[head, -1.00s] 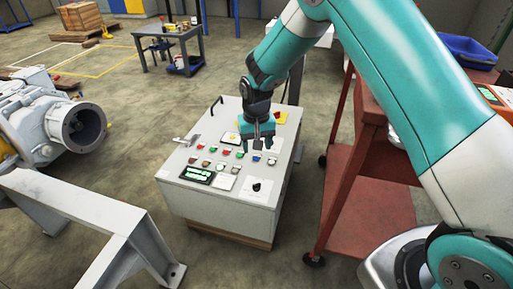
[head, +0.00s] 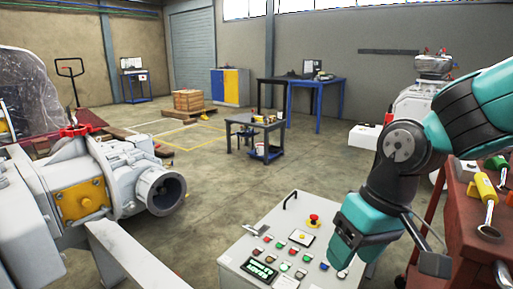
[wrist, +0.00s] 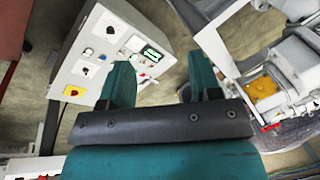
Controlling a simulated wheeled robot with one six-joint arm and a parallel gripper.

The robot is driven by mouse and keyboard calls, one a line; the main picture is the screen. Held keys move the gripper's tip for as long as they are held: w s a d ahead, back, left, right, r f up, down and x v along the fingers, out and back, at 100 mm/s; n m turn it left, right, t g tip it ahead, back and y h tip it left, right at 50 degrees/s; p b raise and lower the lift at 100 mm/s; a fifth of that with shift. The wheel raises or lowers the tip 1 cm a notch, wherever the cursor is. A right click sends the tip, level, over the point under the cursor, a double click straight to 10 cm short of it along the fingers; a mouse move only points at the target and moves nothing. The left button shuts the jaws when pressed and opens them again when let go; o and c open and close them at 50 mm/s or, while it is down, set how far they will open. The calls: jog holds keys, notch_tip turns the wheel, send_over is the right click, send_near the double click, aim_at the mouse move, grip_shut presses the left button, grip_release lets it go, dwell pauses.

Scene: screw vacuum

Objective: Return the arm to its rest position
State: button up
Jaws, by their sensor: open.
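My teal arm (head: 403,190) is folded at the right of the head view, with its lower end hanging over the right side of the control box. In the wrist view my gripper (wrist: 160,82) shows two teal fingers spread apart with nothing between them. The white control box (head: 270,242) stands below and left of the arm, and the arm hides part of its right side. The box also shows at the upper left of the wrist view (wrist: 88,52), beyond the fingers, with a gap that I cannot measure.
A red bench (head: 462,215) with tools stands at the right, close to my arm. A grey pump machine (head: 115,175) stands at the left. A small work table (head: 254,122) and a pallet with boxes (head: 188,101) are farther back. Open floor lies between them.

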jog(key=s+r+n+y, duration=0.1)
jog(key=s+r+n, duration=0.2)
jog(key=s, duration=0.8)
notch_tip(320, 180, up, 21)
jog(key=p, duration=2.1)
jog(key=shift+f, duration=0.2)
